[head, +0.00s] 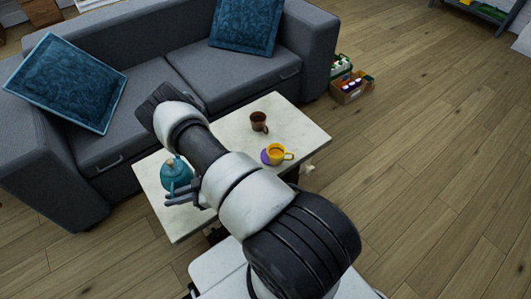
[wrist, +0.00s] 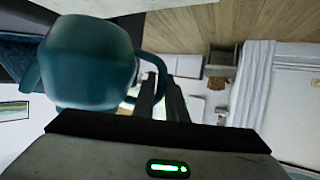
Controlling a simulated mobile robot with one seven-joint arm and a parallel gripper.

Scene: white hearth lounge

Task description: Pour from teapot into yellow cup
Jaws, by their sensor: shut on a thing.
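The teal teapot (head: 174,174) with a tan knob is at the left end of the white table. In the wrist view the teapot (wrist: 86,62) fills the upper left, its curved handle between my dark fingers. My gripper (head: 178,196) is shut on the teapot at its handle; the fingers also show in the wrist view (wrist: 162,100). Whether the teapot touches the table is not clear. The yellow cup (head: 276,154) stands upright on a purple saucer (head: 265,157) near the table's right side, apart from the teapot. The inside of the teapot is hidden.
A brown cup (head: 259,122) stands on the table (head: 290,120) behind the yellow cup. A grey sofa (head: 130,80) with blue cushions runs along the table's far side. Boxes of bottles (head: 351,87) stand on the floor by the sofa's right end. The floor to the right is clear.

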